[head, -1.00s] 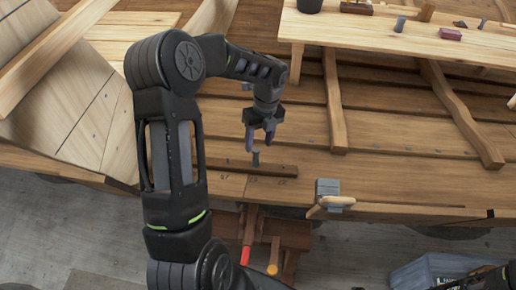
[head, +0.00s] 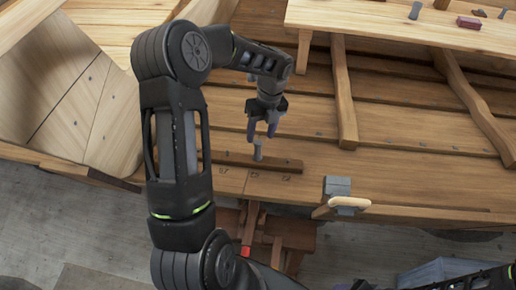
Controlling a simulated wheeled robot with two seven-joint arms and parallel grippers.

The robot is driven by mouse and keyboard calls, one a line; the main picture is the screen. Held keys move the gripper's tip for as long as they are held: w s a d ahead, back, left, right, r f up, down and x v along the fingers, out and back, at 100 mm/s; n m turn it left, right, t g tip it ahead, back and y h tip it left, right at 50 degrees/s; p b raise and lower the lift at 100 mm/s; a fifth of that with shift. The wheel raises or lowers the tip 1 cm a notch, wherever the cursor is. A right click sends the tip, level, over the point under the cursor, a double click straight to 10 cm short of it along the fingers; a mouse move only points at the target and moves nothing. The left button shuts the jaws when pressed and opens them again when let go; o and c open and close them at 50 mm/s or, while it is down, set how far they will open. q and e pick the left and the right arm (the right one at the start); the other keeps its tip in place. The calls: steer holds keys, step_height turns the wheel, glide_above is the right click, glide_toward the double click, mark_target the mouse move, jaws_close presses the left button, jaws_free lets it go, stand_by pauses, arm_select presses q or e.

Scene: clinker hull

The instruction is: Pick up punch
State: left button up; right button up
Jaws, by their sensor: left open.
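The punch appears to be a small grey upright cylinder (head: 258,150) at a dark wooden strip (head: 225,158) on the hull planking, near the middle of the head view. My left gripper (head: 262,136) comes down over it from above, fingers pointing down and apart. The top of the cylinder shows just below and between the fingertips. I cannot tell whether a finger touches it; nothing is held. My right gripper is not visible.
A grey clamp-like block with a pale wooden handle (head: 349,203) sits at the planking's edge to the right. A raised plank (head: 390,25) with small items, including a grey cylinder (head: 415,10) and a dark red block (head: 469,22), lies at upper right. Curved ribs (head: 343,95) cross the planking.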

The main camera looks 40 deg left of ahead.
mark_target(259, 143)
arm_select(q)
steer(key=shift+s+f, duration=0.15)
steer(key=shift+f, duration=0.65)
steer(key=shift+s+a+f+p, duration=0.1)
steer(key=shift+s+f+p, duration=0.1)
steer(key=shift+f, duration=0.65)
steer(key=shift+s+d+f+p, duration=0.1)
steer(key=shift+s+f+p, duration=0.1)
steer(key=shift+f, duration=0.65)
steer(key=shift+s+a+f+p, duration=0.1)
steer(key=shift+f+p, duration=0.1)
steer(key=shift+f, duration=0.65)
jaws_close()
